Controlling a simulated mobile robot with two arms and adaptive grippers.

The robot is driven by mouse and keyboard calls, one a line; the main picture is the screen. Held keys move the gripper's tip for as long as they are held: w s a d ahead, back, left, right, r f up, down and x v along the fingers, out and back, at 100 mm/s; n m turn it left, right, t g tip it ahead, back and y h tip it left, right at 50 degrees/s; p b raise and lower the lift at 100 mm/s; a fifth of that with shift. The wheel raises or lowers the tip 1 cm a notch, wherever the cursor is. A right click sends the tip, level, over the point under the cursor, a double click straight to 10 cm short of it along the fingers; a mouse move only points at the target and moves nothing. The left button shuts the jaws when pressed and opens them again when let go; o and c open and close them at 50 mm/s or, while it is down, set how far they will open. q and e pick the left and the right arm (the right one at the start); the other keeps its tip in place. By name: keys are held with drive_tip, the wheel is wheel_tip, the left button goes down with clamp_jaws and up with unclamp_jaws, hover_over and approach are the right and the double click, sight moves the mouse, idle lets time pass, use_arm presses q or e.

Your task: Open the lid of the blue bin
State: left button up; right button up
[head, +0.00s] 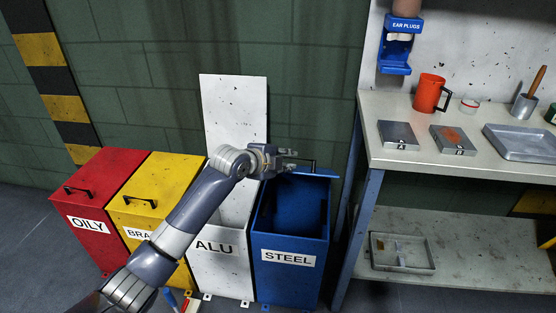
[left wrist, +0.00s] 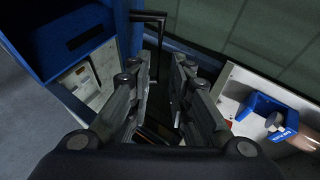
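The blue bin (head: 264,243), labelled STEEL, stands at the right end of the bin row. Its dark inside shows from above. Its blue lid (head: 318,175) is raised and seen nearly edge-on at the back, with a black handle (head: 302,162) on its far side. The handle (left wrist: 150,16) also shows ahead of the fingers in the left wrist view. My left gripper (head: 290,160) is at the raised lid's upper edge, beside the handle. Its fingers (left wrist: 158,70) are apart with nothing clearly gripped. Whether they touch the lid is unclear. My right gripper is out of view.
The white ALU bin (head: 220,274) has its lid (head: 235,105) upright against the wall. The yellow (head: 162,180) and red (head: 105,170) bins are closed. A workbench (head: 390,184) with a red mug (head: 428,93) and trays stands close on the right, below an ear plug dispenser (head: 396,55).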

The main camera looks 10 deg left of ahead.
use_arm(q)
drive_tip(key=shift+v, duration=2)
